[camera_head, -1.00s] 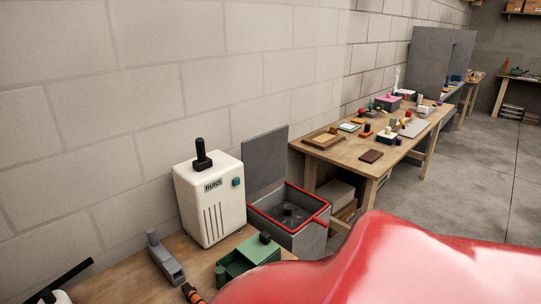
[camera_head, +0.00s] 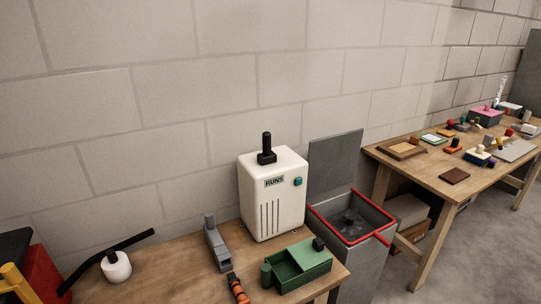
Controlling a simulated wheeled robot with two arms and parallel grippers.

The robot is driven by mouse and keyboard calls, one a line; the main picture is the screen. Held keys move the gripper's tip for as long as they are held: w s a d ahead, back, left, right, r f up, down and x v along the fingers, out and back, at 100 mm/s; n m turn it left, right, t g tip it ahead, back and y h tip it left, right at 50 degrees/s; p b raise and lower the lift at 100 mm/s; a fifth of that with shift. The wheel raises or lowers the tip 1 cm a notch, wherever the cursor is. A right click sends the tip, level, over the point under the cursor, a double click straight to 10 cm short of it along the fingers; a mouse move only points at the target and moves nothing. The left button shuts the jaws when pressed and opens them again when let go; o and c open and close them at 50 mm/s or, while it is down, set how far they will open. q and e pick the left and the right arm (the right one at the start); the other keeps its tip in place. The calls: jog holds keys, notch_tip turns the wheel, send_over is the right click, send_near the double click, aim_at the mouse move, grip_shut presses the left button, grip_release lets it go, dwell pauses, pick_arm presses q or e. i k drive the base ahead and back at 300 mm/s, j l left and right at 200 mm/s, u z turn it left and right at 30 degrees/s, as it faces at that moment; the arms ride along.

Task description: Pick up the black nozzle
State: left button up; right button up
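A black upright piece with a wider base (camera_head: 267,150) stands on top of the white heater box (camera_head: 272,205), which has a "RUNS" label and a teal knob. A small black piece (camera_head: 318,243) sits at the corner of the green tray (camera_head: 297,268). Another dark piece (camera_head: 349,222) lies inside the grey, red-rimmed bin (camera_head: 391,235). I cannot tell for sure which of these is the black nozzle. Neither of my grippers is visible.
A grey tool (camera_head: 216,243) and an orange-and-black tool (camera_head: 238,289) lie on the near wooden table (camera_head: 185,270). A white round piece with a long black bar (camera_head: 116,267) is at left. A second cluttered table (camera_head: 425,170) stands at right.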

aim_at(268, 157)
jog(key=i+l+u, duration=0.3)
jog(key=i+l, duration=0.45)
